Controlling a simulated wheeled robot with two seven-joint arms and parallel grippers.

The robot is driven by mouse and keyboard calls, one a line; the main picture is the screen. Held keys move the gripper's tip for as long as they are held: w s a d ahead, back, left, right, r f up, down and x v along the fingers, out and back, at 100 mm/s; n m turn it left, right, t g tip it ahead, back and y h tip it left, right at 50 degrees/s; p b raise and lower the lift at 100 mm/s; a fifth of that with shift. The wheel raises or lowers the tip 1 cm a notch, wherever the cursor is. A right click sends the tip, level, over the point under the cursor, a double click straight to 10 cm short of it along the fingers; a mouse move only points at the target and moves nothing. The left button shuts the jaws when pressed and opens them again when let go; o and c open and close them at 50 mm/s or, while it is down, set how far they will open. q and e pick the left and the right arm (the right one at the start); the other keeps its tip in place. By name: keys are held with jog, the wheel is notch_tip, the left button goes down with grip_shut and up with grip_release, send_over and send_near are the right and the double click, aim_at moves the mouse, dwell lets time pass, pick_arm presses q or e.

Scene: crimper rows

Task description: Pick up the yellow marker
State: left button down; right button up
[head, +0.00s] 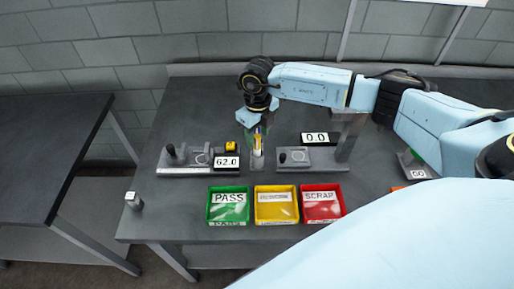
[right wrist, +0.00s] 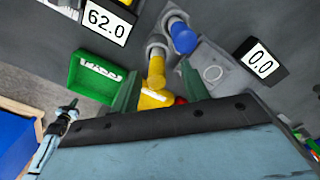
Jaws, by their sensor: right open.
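The yellow marker (right wrist: 156,70) stands upright in a grey holder (right wrist: 158,43), beside a blue marker (right wrist: 183,36). In the head view the yellow marker (head: 257,142) shows just below my right gripper (head: 257,131), partly hidden by it. My right gripper points down and is open. In the right wrist view its two green-grey fingers (right wrist: 161,88) lie left and right of the yellow marker, with gaps visible. Contact is not seen. A small light-blue and black arm (right wrist: 55,140) at the lower left of that view seems to be my left one; its jaws are too small to read.
Green PASS (head: 228,222), yellow (head: 276,220) and red SCRAP (head: 323,221) bins stand in front of the holder. A fixture with a 62.0 display (head: 226,162) is to the left, one with a 0.0 display (head: 316,138) to the right. The table's left front is mostly clear.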

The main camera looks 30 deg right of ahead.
aim_at(257, 145)
jog(key=shift+s+a+f+p, duration=0.1)
jog(key=shift+f+p, duration=0.15)
jog(key=shift+f, duration=0.95)
jog(key=shift+s+a+f+p, duration=0.1)
jog(key=shift+f+p, duration=0.15)
jog(key=shift+f, duration=0.9)
grip_shut()
